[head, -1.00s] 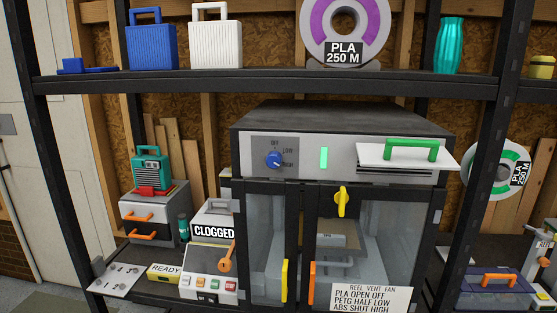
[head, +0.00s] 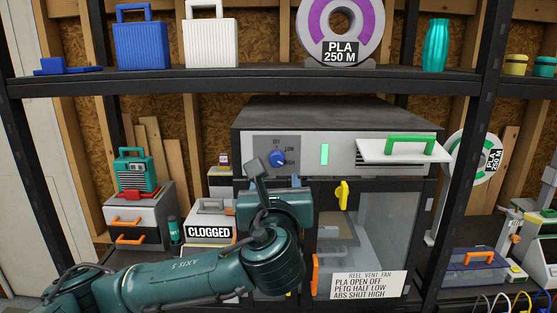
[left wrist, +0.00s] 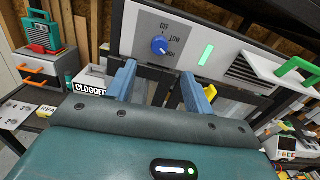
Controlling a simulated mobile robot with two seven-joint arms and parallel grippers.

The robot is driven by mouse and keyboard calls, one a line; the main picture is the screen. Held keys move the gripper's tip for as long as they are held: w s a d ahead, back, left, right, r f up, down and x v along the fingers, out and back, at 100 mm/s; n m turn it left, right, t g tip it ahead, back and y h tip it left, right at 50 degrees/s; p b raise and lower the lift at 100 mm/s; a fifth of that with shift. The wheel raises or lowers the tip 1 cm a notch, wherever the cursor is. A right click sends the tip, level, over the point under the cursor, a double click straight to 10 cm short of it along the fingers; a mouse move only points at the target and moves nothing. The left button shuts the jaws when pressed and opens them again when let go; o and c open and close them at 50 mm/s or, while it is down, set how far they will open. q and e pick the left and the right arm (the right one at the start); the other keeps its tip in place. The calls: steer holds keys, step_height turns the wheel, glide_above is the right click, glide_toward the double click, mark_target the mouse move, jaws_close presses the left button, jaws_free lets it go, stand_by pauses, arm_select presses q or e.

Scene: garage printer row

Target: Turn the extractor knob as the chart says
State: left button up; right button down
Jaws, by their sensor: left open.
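The extractor knob (head: 278,158) is a round blue dial on a grey plate marked OFF, LOW and HIGH; its pale mark seems to point to HIGH. It also shows in the left wrist view (left wrist: 159,45). The chart (head: 362,285) reads REEL VENT FAN: PLA OPEN OFF, PETG HALF LOW, ABS SHUT HIGH. My left gripper (head: 274,178) is just below and in front of the knob. In the left wrist view its two fingers (left wrist: 158,70) stand apart with nothing between them, the knob beyond their tips. My right gripper is not in view.
A white panel with a green handle (head: 410,145) juts out right of the knob. A yellow latch (head: 342,193) sits below it. A PLA reel (head: 341,33) stands on the shelf above, another PLA reel (head: 470,160) at right. A CLOGGED box (head: 209,232) stands left of my arm.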

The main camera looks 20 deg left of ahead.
mark_target(277, 160)
arm_select(q)
steer(key=p+x, duration=0.2)
steer(key=x, duration=0.9)
steer(key=shift+w+a+f, duration=0.1)
steer(key=shift+w+a, duration=0.1)
steer(key=shift+w, duration=0.45)
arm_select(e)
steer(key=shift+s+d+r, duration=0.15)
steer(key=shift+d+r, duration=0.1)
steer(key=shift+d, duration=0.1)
arm_select(q)
steer(key=c, duration=1)
steer(key=shift+o, duration=0.2)
